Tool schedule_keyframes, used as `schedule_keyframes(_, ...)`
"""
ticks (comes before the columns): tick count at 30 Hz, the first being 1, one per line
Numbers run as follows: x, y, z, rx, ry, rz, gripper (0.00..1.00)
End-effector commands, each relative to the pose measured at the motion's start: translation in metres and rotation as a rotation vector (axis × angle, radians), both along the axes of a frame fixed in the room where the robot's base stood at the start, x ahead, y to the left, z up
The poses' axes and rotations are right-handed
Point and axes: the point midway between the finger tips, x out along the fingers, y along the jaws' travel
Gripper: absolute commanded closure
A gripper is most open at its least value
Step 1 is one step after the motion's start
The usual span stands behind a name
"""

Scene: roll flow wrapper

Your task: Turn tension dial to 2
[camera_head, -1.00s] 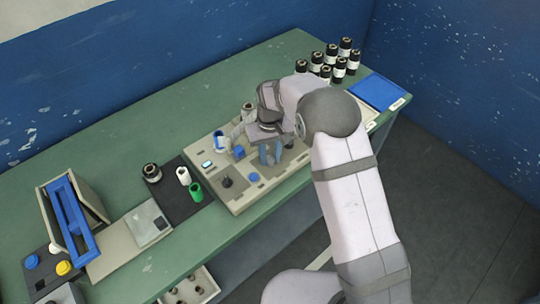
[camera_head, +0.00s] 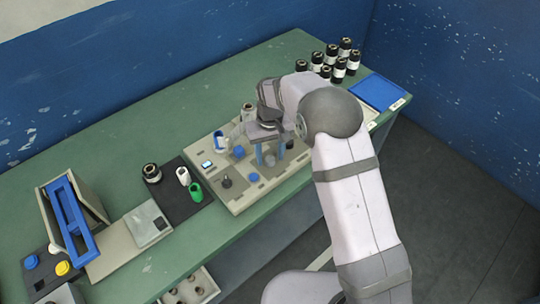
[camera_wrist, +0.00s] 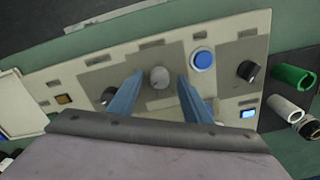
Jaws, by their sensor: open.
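A round light-grey knob (camera_wrist: 159,77) sits on a grey patch of the panel in the wrist view, between my fingertips. The printed labels are too small to read, so I cannot tell whether this is the tension dial or where it points. My gripper (camera_wrist: 160,80) is open, one blue finger on each side of the knob, with no clear contact. In the head view my gripper (camera_head: 270,156) points down over the beige control panel (camera_head: 240,206) and hides the knob. A black knob (camera_wrist: 247,70) and a blue button (camera_wrist: 203,60) lie to the right.
Another dark knob (camera_wrist: 108,95) sits beside my left finger, partly hidden.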

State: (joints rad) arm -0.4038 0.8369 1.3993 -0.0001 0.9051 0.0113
Motion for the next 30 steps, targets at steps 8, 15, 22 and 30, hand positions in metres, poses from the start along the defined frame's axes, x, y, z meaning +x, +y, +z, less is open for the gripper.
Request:
schedule_keyframes(8, 0.001, 0.001, 0.036, 0.002, -0.006, 0.000, 0.55)
schedule_keyframes(15, 0.001, 0.000, 0.061, 0.002, -0.004, 0.000, 0.55)
schedule_keyframes(22, 0.000, 0.000, 0.067, 0.001, -0.002, 0.000, 0.55)
schedule_keyframes(30, 0.000, 0.000, 0.067, 0.001, -0.002, 0.000, 0.55)
